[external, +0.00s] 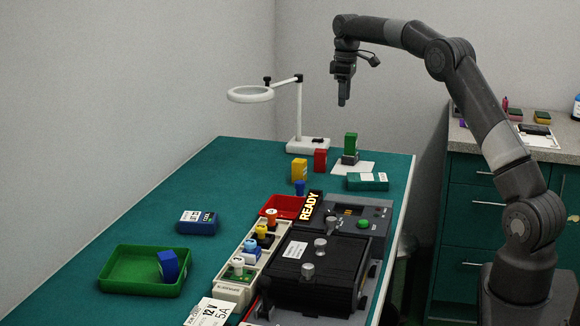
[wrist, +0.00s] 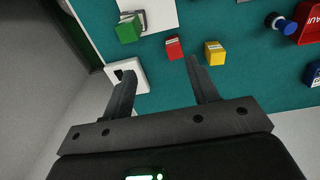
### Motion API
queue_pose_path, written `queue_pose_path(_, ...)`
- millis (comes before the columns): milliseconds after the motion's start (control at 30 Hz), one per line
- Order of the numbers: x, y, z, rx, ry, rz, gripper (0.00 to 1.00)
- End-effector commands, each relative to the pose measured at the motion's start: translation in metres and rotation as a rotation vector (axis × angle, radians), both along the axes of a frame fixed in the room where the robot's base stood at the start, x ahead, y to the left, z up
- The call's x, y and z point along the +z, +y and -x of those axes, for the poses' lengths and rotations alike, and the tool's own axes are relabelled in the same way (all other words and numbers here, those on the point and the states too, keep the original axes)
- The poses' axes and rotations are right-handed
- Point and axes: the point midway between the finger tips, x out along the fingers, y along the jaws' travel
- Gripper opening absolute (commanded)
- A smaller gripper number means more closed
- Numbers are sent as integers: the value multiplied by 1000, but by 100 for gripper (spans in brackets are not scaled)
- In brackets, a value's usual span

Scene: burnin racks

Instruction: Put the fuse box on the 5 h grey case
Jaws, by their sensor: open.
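My gripper (external: 343,101) hangs in the air above the far end of the green bench, pointing down. In the wrist view its two fingers (wrist: 161,68) are apart with nothing between them. A green block (external: 351,142) stands on a small dark grey case (external: 349,159); the green block also shows in the wrist view (wrist: 128,29). A red box (external: 320,160) and a yellow box (external: 299,170) stand to the left. A teal box (external: 367,182) lies flat in front. The labels are too small to tell which is the fuse box or the 5 h case.
A white magnifier lamp (external: 300,144) stands close to the left. A black rack unit (external: 315,270) with a READY sign (external: 310,206) fills the front right. A green tray (external: 125,281) holds a blue box (external: 168,266). Another blue box (external: 197,222) lies behind it.

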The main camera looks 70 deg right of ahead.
Motion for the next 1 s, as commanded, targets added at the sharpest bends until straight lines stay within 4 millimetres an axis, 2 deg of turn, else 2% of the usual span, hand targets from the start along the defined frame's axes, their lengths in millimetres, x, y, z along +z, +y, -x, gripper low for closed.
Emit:
queue_pose_path(33,17,25,-4,8,-14,12,54)
queue_pose_path(100,35,56,-6,9,-32,25,54)
queue_pose_path(267,68,128,-2,11,-75,49,54)
queue_pose_path(500,100,231,28,13,-148,71,54)
queue_pose_path(767,111,329,87,13,-235,73,54)
queue_pose_path(1000,96,402,156,12,-316,54,54)
